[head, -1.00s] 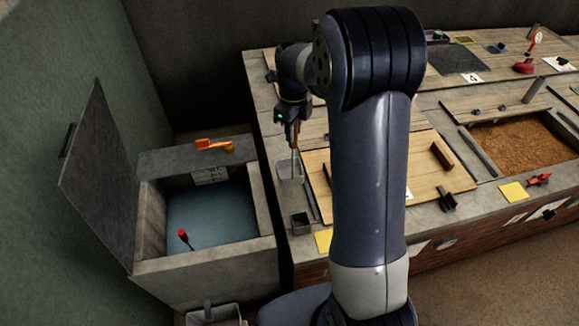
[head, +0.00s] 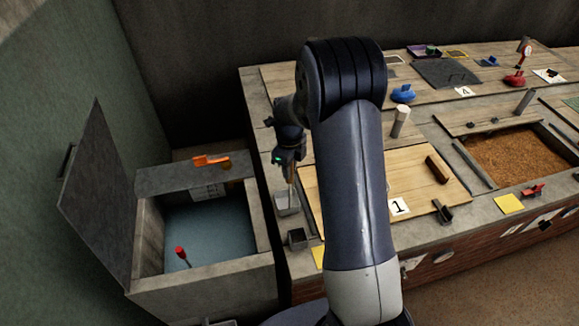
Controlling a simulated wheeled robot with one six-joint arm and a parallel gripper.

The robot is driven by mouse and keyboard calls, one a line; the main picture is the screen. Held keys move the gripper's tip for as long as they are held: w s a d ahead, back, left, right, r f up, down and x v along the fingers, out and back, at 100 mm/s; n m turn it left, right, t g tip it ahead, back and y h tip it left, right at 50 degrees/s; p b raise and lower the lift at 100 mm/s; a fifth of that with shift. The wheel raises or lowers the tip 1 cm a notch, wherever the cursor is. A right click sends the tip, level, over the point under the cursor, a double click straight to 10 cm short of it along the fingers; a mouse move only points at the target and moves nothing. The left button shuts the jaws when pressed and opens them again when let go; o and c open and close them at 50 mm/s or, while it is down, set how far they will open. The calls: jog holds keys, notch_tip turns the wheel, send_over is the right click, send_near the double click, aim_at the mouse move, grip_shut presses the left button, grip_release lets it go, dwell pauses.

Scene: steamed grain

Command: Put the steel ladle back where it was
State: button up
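My gripper (head: 290,167) points down over the left end of the counter. It appears shut on the upper end of the steel ladle's thin upright handle (head: 291,191). At the handle's foot is a light grey, box-like bowl (head: 286,204), low over the counter edge left of the wooden board. I cannot tell whether the bowl touches the counter. A small dark open box (head: 298,238) stands just in front of it, apart from it. The fingers are small and dark in this view.
The wooden board (head: 330,200) with a "1" card (head: 399,207) lies to the right. An open stone tank (head: 145,240) with water and a red-topped stick (head: 181,256) stands left. A yellow note (head: 318,256) lies near the front edge. A grain pit (head: 515,150) is farther right.

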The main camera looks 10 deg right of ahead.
jog(key=o, duration=0.4)
jog(key=shift+o, duration=0.2)
notch_tip(320, 180, up, 12)
jog(key=shift+r+b, duration=0.15)
jog(key=shift+b, duration=0.7)
